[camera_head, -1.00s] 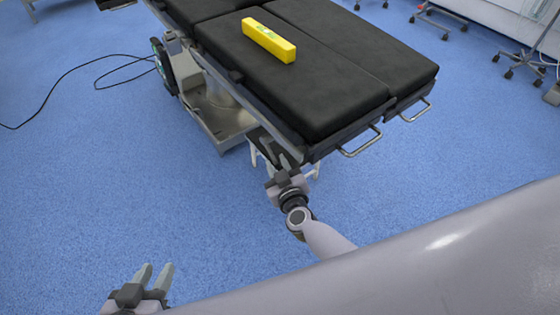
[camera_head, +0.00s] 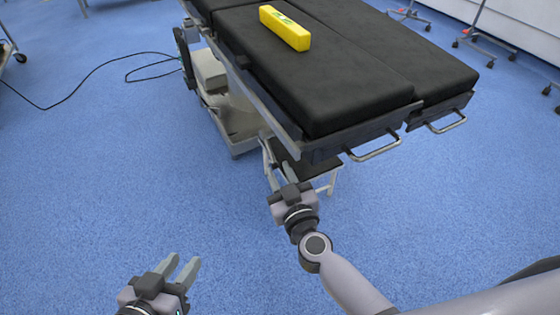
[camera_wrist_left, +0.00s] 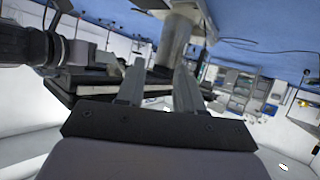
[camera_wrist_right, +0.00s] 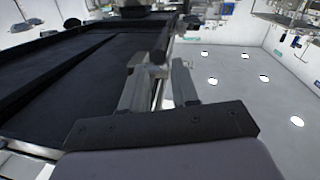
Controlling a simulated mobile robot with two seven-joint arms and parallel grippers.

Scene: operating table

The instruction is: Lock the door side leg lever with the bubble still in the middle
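The yellow spirit level (camera_head: 285,28) lies on the black padded top of the operating table (camera_head: 330,85). A green vial patch shows on it, but the bubble is too small to make out. My right gripper (camera_head: 274,165) is open, just below and beside the near left corner of the table. In the right wrist view its two fingers (camera_wrist_right: 160,80) are apart, with a grey table part beyond and between them. I cannot tell which part is the leg lever. My left gripper (camera_head: 184,264) is open and empty above the floor; its fingers (camera_wrist_left: 160,82) are apart.
Metal handles (camera_head: 372,149) stick out from the table's near end. The table base (camera_head: 232,125) stands at the left, with a black cable (camera_head: 80,80) on the floor. Wheeled stands (camera_head: 480,30) are at the back right.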

